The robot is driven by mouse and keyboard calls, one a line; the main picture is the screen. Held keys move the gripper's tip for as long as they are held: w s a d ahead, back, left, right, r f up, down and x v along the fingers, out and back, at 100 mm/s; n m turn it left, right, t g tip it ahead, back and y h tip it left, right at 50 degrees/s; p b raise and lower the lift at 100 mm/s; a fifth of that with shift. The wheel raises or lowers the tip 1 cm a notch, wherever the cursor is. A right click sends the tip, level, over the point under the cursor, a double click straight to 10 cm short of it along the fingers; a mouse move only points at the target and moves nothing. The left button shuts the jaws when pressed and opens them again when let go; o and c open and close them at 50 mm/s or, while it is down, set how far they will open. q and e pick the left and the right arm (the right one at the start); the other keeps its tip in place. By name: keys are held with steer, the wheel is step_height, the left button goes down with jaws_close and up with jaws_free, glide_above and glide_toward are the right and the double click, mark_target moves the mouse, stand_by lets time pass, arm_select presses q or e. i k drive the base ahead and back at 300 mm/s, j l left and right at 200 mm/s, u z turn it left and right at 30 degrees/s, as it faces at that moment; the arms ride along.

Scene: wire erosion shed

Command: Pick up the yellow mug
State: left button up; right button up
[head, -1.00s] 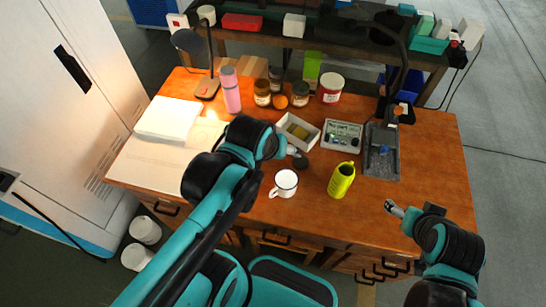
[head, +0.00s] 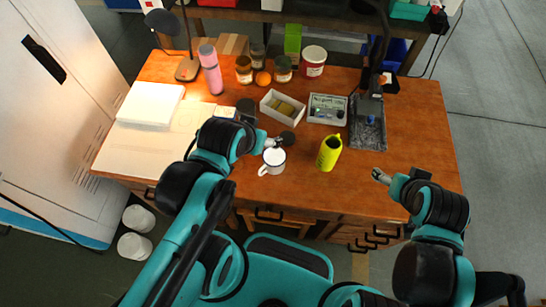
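The yellow mug (head: 329,153) stands upright near the front of the wooden desk, right of a white enamel mug (head: 273,160). It looks tall, with dark marks on its side. My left gripper (head: 279,142) is just above and behind the white mug's rim in the picture, left of the yellow mug; its fingers are too small to tell whether they are open. My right gripper (head: 377,174) is to the right of the yellow mug, apart from it, near the desk's front right. Its fingertips look slightly parted, with nothing between them.
Behind the mugs are a white box (head: 281,107), a meter (head: 327,109) and a dark microscope-like stand (head: 367,124). Jars, a pink bottle (head: 210,70) and a lamp (head: 187,68) stand further back. The desk (head: 430,130) is clear at right.

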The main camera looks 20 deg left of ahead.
mark_target(326, 157)
steer(key=k+l+u, duration=0.1)
steer(key=l+u, duration=0.15)
steer(key=u, duration=0.2)
steer(key=k+l+u, duration=0.15)
steer(key=u, duration=0.35)
steer(key=k+l+u, duration=0.15)
steer(key=u, duration=0.3)
